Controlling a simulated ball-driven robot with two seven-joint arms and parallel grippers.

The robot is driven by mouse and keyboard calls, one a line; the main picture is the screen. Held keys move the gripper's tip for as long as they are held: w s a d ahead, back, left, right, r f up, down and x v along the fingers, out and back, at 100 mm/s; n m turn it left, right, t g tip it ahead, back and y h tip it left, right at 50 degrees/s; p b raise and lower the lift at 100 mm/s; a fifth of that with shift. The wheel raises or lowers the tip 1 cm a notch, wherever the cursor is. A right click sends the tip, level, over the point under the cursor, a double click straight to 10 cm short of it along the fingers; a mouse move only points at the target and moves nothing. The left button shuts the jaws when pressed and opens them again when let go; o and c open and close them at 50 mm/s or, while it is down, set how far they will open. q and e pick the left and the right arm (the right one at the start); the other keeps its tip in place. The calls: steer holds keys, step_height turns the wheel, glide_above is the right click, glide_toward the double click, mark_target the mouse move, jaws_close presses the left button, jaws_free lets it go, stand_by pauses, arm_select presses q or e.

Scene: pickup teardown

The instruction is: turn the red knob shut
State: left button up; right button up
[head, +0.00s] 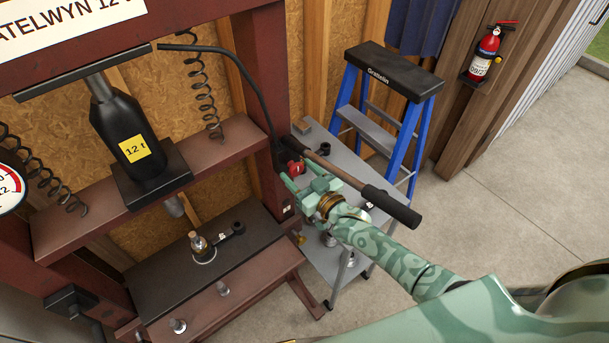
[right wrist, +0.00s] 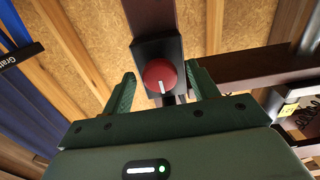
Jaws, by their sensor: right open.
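The red knob (head: 296,167) sits on a dark block at the side of the press's right post. In the right wrist view the knob (right wrist: 159,75) is round, with a white mark pointing down and slightly right in the picture. My right gripper (head: 293,176) is open at the knob. In the right wrist view its two green fingers (right wrist: 160,82) stand apart, one on each side of the knob, with gaps showing. Whether the fingertips reach past the knob's face is hard to tell. My left gripper is out of view.
A long pump handle (head: 362,187) with a black grip slants just above my right gripper. A grey cart (head: 330,258) stands beneath it, and a blue stepladder (head: 397,120) behind. The press bed (head: 165,285) holds a small part. Open floor lies to the right.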

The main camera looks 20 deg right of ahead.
steer(key=b+v, duration=0.1)
steer(key=v, duration=1.5)
steer(key=shift+s, duration=0.2)
steer(key=s+d+f+g+h+b, duration=0.2)
steer(key=s+f+g, duration=0.15)
steer(key=f, duration=0.65)
steer(key=s+d+f+g+h+b, duration=0.1)
steer(key=s+d+f+g+b, duration=0.2)
steer(key=f, duration=0.7)
steer(key=s+d+f+g+h+b, duration=0.15)
steer(key=s+f, duration=0.35)
steer(key=f, duration=0.5)
steer(key=s+a+f+g+h+b, duration=0.1)
steer(key=s+f+g+b, duration=0.3)
steer(key=s+f+b, duration=0.4)
steer(key=s+a+f+g+b, duration=0.1)
steer(key=s+f+g+b, duration=0.3)
steer(key=s+f+b, duration=0.4)
steer(key=s+f, duration=0.7)
steer(key=f, duration=0.6)
steer(key=shift+s+f+h+b, duration=0.2)
steer(key=shift+h+b, duration=0.15)
steer(key=shift+b, duration=0.05)
